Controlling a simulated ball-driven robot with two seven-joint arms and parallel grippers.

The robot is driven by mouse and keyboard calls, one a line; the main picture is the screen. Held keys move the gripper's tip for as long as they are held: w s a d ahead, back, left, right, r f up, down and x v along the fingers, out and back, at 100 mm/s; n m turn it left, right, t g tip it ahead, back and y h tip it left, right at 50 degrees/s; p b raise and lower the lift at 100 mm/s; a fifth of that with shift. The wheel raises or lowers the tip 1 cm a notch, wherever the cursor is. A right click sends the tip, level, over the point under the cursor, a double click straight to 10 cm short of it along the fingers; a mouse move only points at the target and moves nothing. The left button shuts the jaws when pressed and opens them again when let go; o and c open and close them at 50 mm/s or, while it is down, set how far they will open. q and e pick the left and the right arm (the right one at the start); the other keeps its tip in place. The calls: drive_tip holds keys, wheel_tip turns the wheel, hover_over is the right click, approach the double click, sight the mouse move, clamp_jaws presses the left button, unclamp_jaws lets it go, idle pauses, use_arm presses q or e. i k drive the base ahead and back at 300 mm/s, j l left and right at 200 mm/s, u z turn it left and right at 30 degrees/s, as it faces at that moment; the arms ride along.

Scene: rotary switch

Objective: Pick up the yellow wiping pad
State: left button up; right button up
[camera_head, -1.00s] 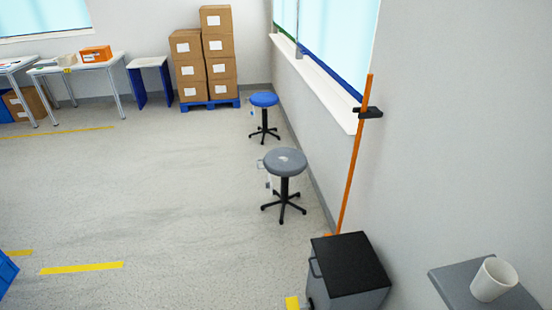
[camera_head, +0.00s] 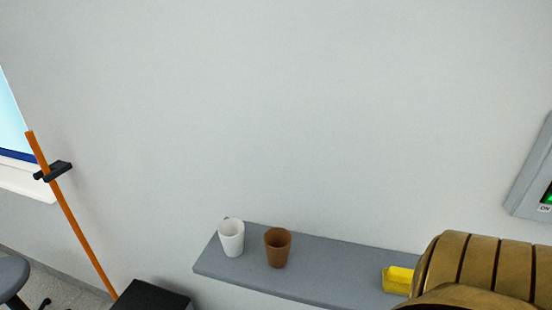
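The yellow wiping pad (camera_head: 398,280) lies on a grey wall shelf (camera_head: 330,270), near the lower right of the head view. Its right side is hidden behind a ribbed, brass-coloured part at the bottom right, which looks like a piece of my own body. Neither of my grippers shows in this view, and nothing visible holds the pad.
A white cup (camera_head: 231,238) and a brown cup (camera_head: 277,247) stand on the shelf left of the pad. A grey panel (camera_head: 535,180) is on the wall at the right edge. A black-lidded bin (camera_head: 150,296) and an orange pole (camera_head: 72,218) are at lower left.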

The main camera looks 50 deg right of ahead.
sight(398, 281)
drive_tip(key=z, duration=2.6)
